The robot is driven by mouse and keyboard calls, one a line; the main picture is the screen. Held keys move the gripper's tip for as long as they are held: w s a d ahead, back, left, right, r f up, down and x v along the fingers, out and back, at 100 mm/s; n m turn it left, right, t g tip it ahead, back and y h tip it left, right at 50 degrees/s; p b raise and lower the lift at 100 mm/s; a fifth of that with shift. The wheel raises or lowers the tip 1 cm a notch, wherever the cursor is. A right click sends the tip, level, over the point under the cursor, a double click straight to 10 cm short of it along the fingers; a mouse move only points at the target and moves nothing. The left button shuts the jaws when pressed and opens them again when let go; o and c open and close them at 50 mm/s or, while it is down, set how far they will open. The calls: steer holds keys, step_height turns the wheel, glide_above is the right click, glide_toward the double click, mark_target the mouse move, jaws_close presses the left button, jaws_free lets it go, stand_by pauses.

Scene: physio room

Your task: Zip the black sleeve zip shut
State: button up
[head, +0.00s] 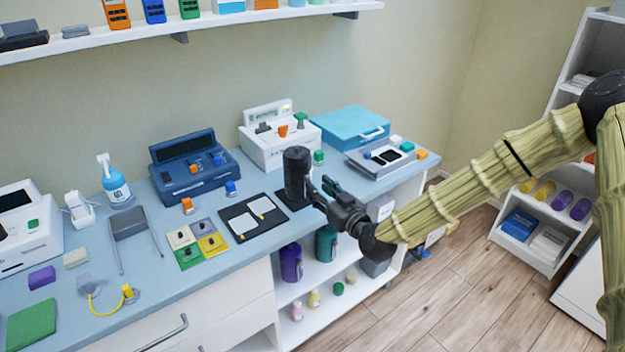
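A black cylindrical sleeve (297,172) stands upright on a dark base plate near the right-hand half of the counter. No zip line or pull tab can be made out on it at this size. My gripper (318,190) reaches in from the right, its fingers pointing at the sleeve's right side. In the picture the fingertips meet or overlap the sleeve's edge; whether they touch it, and whether they are open or shut on a tab, cannot be told.
A black board with white cards (252,217) lies left of the sleeve. A white machine (279,145) and a blue box (350,127) stand behind it. A grey tray (386,158) is at the right. A wall shelf hangs above.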

mark_target(307, 178)
steer(key=shift+p+x, duration=0.4)
steer(key=shift+x, duration=1.85)
steer(key=shift+c, duration=0.4)
jaws_close()
